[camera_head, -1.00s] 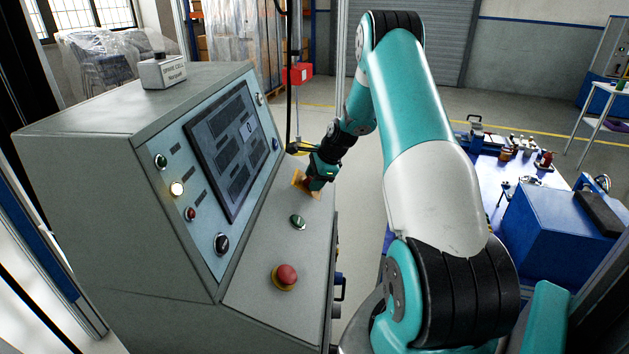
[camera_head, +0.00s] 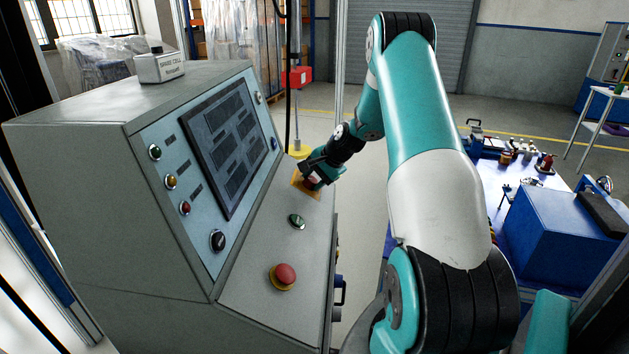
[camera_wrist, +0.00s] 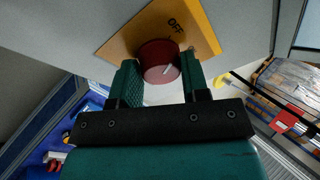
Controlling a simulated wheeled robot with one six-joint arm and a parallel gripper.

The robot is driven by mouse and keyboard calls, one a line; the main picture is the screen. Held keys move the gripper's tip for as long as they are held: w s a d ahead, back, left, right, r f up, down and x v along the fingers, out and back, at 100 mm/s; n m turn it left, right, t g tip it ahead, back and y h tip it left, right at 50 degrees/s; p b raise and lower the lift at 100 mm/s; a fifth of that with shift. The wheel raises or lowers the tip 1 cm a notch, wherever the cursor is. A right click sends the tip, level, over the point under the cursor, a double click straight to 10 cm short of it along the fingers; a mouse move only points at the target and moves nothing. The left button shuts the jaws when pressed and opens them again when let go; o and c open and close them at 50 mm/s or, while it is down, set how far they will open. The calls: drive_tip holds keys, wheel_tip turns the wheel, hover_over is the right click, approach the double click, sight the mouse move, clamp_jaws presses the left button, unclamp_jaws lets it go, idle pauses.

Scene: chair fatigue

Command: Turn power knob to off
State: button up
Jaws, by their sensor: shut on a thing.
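The power knob (camera_wrist: 158,62) is round and red, with a short white mark on its face. It sits on a yellow plate (camera_wrist: 203,32) printed with the word OFF, and the white mark slants toward that word. My gripper (camera_wrist: 160,80) has one green finger on each side of the knob and is shut on it. In the head view, my gripper (camera_head: 315,177) is at the far end of the console's sloped panel, over the yellow plate (camera_head: 303,185). It mostly hides the knob there.
The grey console (camera_head: 110,150) carries a dark screen (camera_head: 225,150), several unlit-looking lamps and a black knob (camera_head: 218,240). A green button (camera_head: 297,222) and a red mushroom button (camera_head: 284,276) stand on the sloped panel. A blue box (camera_head: 555,225) is at the right.

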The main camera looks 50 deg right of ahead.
drive_tip(key=shift+d+r, duration=0.1)
idle(0.3)
drive_tip(key=o, duration=0.9)
drive_tip(key=v, duration=1.7)
drive_tip(key=shift+s+r+b, duration=0.1)
drive_tip(key=shift+s+b, duration=0.05)
drive_tip(key=shift+b, duration=0.2)
